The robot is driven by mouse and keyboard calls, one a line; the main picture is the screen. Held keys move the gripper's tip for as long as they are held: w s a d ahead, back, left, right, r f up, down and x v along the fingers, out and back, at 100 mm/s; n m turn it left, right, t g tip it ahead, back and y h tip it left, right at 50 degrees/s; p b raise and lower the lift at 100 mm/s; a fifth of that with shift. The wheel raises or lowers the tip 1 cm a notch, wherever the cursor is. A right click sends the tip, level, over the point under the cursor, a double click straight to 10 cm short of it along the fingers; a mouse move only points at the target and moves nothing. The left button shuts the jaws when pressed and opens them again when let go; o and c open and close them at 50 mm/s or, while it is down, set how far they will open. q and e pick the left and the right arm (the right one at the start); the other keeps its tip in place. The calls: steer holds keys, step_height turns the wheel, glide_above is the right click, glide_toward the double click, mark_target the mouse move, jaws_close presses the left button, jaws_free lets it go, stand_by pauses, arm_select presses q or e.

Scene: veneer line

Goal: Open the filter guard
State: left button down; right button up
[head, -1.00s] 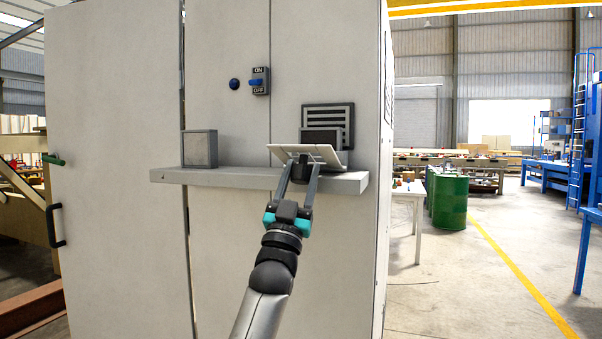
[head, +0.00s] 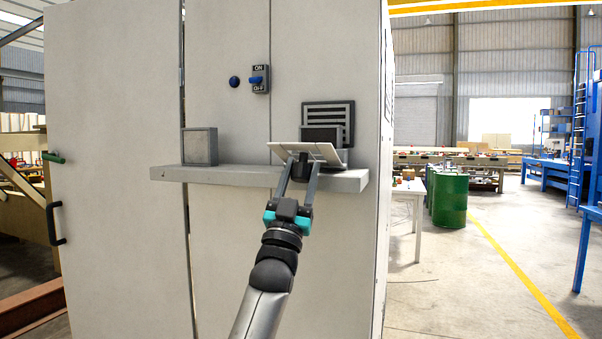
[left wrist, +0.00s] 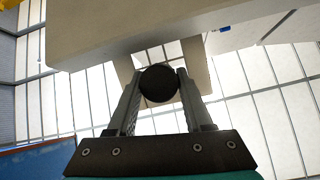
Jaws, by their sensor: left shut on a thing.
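The filter guard appears to be the pale tilted plate (head: 318,152) above the right part of the shelf, in front of a dark box. It stands out from the cabinet at a slant, partly open. My left gripper (head: 298,172) reaches up from below and is shut on a dark round knob (left wrist: 158,84) at the guard's underside. In the left wrist view the knob sits between the two fingertips, with the pale guard (left wrist: 192,62) behind it. What lies behind the plate is partly hidden. My right gripper is not in view.
The grey shelf (head: 235,175) juts from the tall cabinet (head: 110,120), close to my left fingers. A grey box (head: 200,147) stands on its left part. An ON/OFF switch (head: 259,80) and a dark louvred vent (head: 322,110) are above. Open floor and a green drum (head: 448,200) lie right.

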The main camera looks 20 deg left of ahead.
arm_select(q)
steer(key=shift+w+d+f, duration=0.1)
steer(key=shift+w+f, duration=0.15)
steer(key=shift+f, duration=0.3)
steer(key=c, duration=0.6)
jaws_free()
steer(key=shift+o, duration=1)
steer(key=shift+r, duration=0.1)
steer(key=shift+o, duration=0.3)
steer(key=shift+s+r, duration=0.1)
steer(key=shift+r, duration=0.05)
steer(key=b+v, duration=0.1)
steer(key=v, duration=1.4)
steer(key=shift+s, duration=0.2)
